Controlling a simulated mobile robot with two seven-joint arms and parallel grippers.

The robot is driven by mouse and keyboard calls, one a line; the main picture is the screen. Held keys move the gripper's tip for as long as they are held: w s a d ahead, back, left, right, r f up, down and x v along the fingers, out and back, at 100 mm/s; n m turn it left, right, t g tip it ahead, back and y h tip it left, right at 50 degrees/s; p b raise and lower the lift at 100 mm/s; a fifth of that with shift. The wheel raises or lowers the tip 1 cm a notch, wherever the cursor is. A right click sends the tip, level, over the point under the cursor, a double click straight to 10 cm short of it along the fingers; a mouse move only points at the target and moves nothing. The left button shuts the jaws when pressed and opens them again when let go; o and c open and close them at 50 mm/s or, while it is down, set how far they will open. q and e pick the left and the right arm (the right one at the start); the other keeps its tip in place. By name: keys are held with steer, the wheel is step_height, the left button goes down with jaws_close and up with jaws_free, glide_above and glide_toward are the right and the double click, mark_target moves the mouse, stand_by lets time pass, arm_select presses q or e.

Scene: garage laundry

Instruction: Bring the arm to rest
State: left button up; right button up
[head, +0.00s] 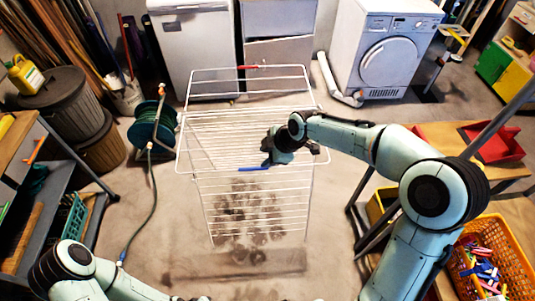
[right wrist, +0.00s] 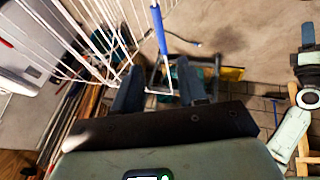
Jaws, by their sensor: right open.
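My right arm reaches in from the right over the white wire drying rack (head: 240,190). My right gripper (head: 268,160) is above the rack's front part, just beside a blue piece (head: 254,169) on the front rail. In the right wrist view the two dark fingers (right wrist: 160,88) stand apart with nothing seen between them. The blue piece (right wrist: 159,28) shows on a white rail beyond the fingertips there. My left arm's links show at the head view's lower left; its gripper is not seen clearly.
A red piece (head: 250,67) is on the rack's back rail. A bench with a red bin (head: 492,143) and an orange basket of coloured pegs (head: 490,262) stand at right. A green hose reel (head: 152,125) stands left of the rack. A washer (head: 386,48) stands behind.

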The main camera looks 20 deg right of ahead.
stand_by(0.4)
steer(key=s+a+f+m+g, duration=0.1)
steer(key=s+f+m, duration=0.3)
steer(key=f, duration=0.4)
steer(key=s+a+f+m+g+y, duration=0.1)
steer(key=s+a+f+m, duration=0.2)
steer(key=f, duration=0.6)
steer(key=s+f+m+g, duration=0.1)
steer(key=s+f+m, duration=0.3)
steer(key=f, duration=0.4)
steer(key=s+f+m+g, duration=0.1)
steer(key=s+f+m, duration=0.3)
steer(key=s, duration=0.5)
steer(key=s+a+f+m+g, duration=0.1)
steer(key=s+f+m, duration=0.3)
steer(key=s, duration=0.5)
step_height(320, 180, down, 2)
steer(key=shift+s+a+f+m+h, duration=0.1)
steer(key=shift+s+a+m+h, duration=0.1)
steer(key=shift+m+h, duration=0.15)
steer(key=shift+d, duration=0.1)
